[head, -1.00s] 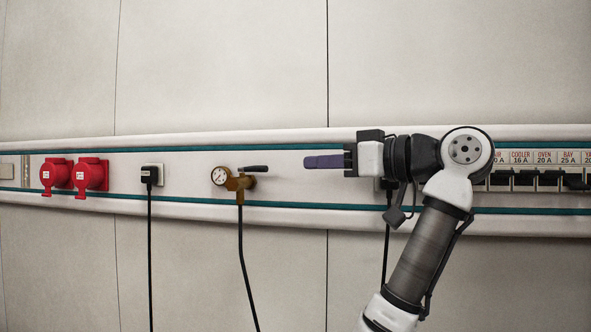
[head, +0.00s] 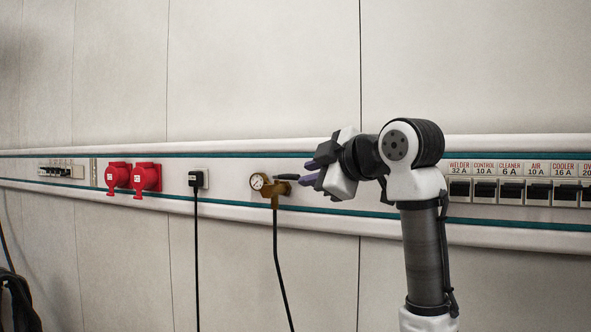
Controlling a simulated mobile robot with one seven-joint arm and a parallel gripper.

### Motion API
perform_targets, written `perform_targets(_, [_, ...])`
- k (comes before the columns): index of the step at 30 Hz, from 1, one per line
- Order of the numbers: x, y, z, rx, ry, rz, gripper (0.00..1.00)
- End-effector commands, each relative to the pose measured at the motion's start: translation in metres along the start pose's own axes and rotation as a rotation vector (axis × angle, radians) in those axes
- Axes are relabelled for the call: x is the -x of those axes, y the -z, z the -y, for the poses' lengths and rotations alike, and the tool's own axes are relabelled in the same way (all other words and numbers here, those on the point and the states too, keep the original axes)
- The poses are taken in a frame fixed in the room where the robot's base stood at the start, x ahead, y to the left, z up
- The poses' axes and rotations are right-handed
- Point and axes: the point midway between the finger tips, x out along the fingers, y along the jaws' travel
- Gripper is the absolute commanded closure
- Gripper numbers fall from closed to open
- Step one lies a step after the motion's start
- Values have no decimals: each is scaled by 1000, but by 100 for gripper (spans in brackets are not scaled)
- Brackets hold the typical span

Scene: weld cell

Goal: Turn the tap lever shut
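The brass tap (head: 274,190) sits on the wall rail, with a round white gauge (head: 259,181) on its left and a black hose hanging from it. Its dark lever (head: 287,177) lies roughly level and points right, toward my gripper. Nothing shows held in the fingers.
A black plug (head: 196,179) with a hanging cable is left of the tap. Two red sockets (head: 132,178) are farther left. A row of labelled breakers (head: 512,190) is right of my arm. The wall above the rail is clear.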

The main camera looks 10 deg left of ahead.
Motion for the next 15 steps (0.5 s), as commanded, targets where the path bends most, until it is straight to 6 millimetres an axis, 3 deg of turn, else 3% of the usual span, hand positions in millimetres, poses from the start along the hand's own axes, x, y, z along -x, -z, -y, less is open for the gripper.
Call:
perform_targets(6, [-40,2,-2,-1,3,-1,80])
perform_targets(15, [-61,0,0,-1,1,0,80])
